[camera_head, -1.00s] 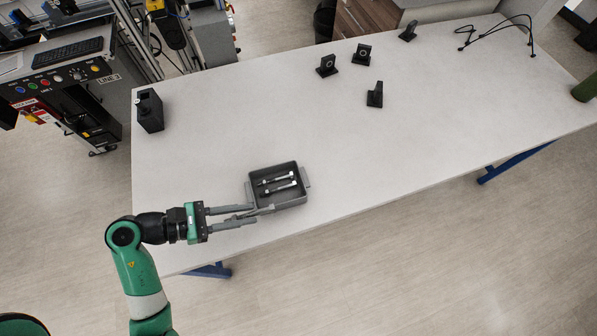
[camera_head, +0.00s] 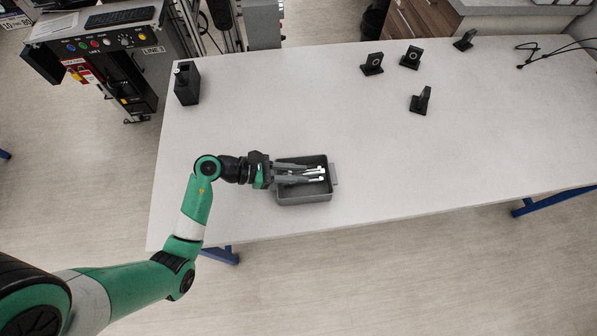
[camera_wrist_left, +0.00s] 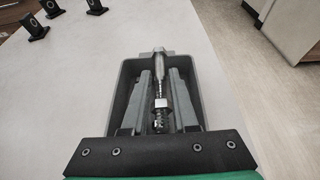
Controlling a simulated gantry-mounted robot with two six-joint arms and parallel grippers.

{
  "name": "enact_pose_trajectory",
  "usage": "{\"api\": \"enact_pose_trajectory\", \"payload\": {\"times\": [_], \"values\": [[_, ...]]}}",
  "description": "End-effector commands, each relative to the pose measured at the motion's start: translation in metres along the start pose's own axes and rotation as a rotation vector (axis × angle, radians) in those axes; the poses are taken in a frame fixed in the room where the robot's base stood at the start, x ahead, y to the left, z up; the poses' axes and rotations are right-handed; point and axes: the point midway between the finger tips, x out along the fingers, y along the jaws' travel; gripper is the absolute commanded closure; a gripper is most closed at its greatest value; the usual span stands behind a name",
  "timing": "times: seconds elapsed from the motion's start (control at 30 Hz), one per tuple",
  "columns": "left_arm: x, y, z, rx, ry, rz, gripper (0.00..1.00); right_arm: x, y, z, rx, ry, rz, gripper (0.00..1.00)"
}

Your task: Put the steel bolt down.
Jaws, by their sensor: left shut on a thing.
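My left gripper (camera_head: 304,174) reaches in from the left over the grey bin (camera_head: 305,198). Its fingers are shut on a steel bolt (camera_wrist_left: 160,66), whose shiny shaft shows between the fingertips in the left wrist view. The bin also shows there, its grey wall (camera_wrist_left: 197,85) around the fingers. Another metal piece (camera_wrist_left: 160,103) with a thread shows nearer the palm, between the fingers. In the head view, bright bolt ends (camera_head: 317,179) show at the fingertips inside the bin outline. I cannot tell whether the held bolt touches the bin floor. My right gripper is out of view.
The bin stands near the front edge of the white table (camera_head: 400,165). A black block (camera_head: 187,84) stands at the back left. Several small black stands (camera_head: 421,101) are at the back, and a dark cable (camera_head: 535,50) lies back right. The table's middle is clear.

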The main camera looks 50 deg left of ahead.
Motion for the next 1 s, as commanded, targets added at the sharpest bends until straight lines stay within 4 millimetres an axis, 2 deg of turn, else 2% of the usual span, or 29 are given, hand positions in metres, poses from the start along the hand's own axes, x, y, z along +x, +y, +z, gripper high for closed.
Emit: {"api": "enact_pose_trajectory", "payload": {"times": [0.13,0.3,0.57,0.93,0.97,1.0], "values": [[0.007,0.003,-0.006,-0.001,0.000,-0.001,1.00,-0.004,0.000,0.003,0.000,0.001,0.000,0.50],[0.018,0.003,-0.032,-0.002,0.000,0.000,1.00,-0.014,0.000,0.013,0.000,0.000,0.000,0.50],[0.017,0.003,-0.032,0.000,-0.001,0.000,1.00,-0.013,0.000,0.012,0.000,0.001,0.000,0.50],[0.022,0.003,-0.043,-0.001,-0.001,0.001,1.00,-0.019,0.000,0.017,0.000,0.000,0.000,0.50],[0.021,0.003,-0.042,-0.001,0.000,0.001,0.69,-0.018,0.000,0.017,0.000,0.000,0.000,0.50],[0.021,0.003,-0.042,-0.001,0.000,0.001,0.62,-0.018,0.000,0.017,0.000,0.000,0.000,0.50]]}}
